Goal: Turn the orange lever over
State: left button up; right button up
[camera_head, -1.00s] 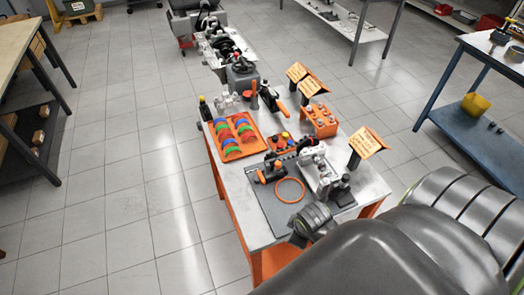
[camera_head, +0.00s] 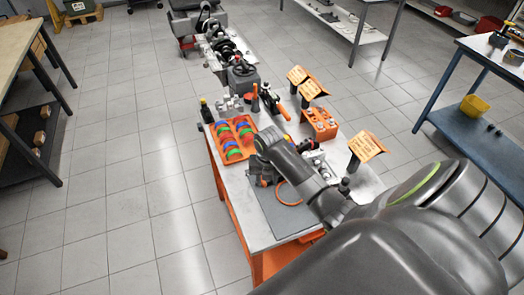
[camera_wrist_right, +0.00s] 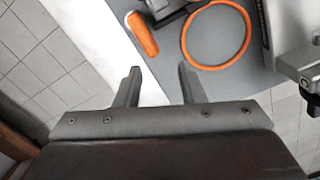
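The orange lever (camera_wrist_right: 142,33) shows in the right wrist view as a short rounded orange handle on the grey mat, beside a dark grey part (camera_wrist_right: 168,12) of a device. My right gripper (camera_wrist_right: 160,75) is open and empty, with its two fingers apart. In that view the lever lies beyond the fingertips, and no contact shows. In the head view my right arm reaches over the table, and its wrist and forearm hide much of the device and lever. My left gripper is not in view.
An orange ring (camera_wrist_right: 218,35) lies on the mat right of the lever; it partly shows in the head view (camera_head: 289,200). An orange tray (camera_head: 228,152) of coloured rings stands behind, left of my wrist. Orange signs (camera_head: 366,147) stand at right. The table's near left corner is bare.

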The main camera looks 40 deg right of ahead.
jog(key=w+n, duration=0.1)
jog(key=w+r+n, duration=0.2)
jog(key=shift+w+d+r+n, duration=0.15)
jog(key=shift+d+r+n, duration=0.1)
jog(key=shift+n, duration=0.15)
jog(key=shift+w+r+n, duration=0.1)
jog(key=shift+w+n, duration=0.05)
jog(key=shift+n, duration=0.15)
jog(key=shift+w, duration=0.1)
notch_tip(320, 180, down, 7)
jog(key=b, duration=0.7)
jog(key=shift+r+b, duration=0.15)
jog(key=shift+b, duration=0.2)
jog(key=shift+c, duration=0.2)
jog(key=shift+r, duration=0.15)
jog(key=shift+c, duration=1)
jog(key=shift+p, duration=0.3)
grip_shut()
